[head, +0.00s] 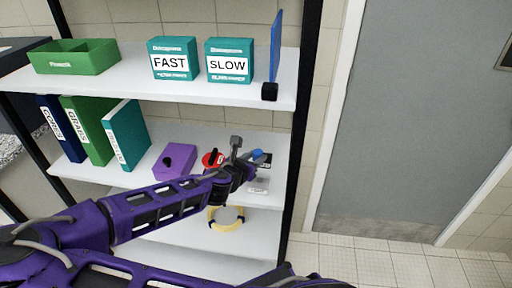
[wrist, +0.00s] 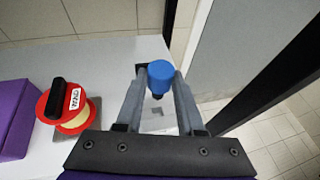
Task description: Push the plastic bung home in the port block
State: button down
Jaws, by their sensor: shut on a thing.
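The blue plastic bung (wrist: 160,72) is between the fingertips of my gripper (wrist: 158,80), which is shut on it. Its wide blue head is up and a dark, narrower end points down. The bung also shows in the head view (head: 257,154), above the middle shelf near its right end. A pale grey block-like thing (head: 258,185) is below the gripper in the head view, partly hidden by my arm. It may be the port block, but I cannot make out its port. In the wrist view only small grey patches show between the fingers. I cannot tell whether the bung touches the block.
A red, black-handled thing (wrist: 69,104) and a purple block (wrist: 14,118) stand left of my gripper on the shelf. A black shelf post (wrist: 275,75) is at right. The upper shelf (head: 200,91) with boxes is overhead. A yellow-rimmed round thing (head: 227,218) is below.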

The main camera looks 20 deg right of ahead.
jog(key=shift+d+r, duration=0.35)
jog(key=b, duration=0.4)
send_over(257, 178)
jog(key=s+a, duration=0.1)
jog(key=s, duration=0.2)
jog(key=shift+w+f, duration=0.15)
jog(key=shift+f, duration=1.3)
jog(key=shift+w+f, duration=0.1)
jog(key=shift+f, duration=1.3)
jog(key=shift+p, duration=0.85)
jog(key=shift+f+b, duration=1.25)
jog(key=shift+f, duration=0.85)
jog(key=shift+c, duration=2.2)
grip_release()
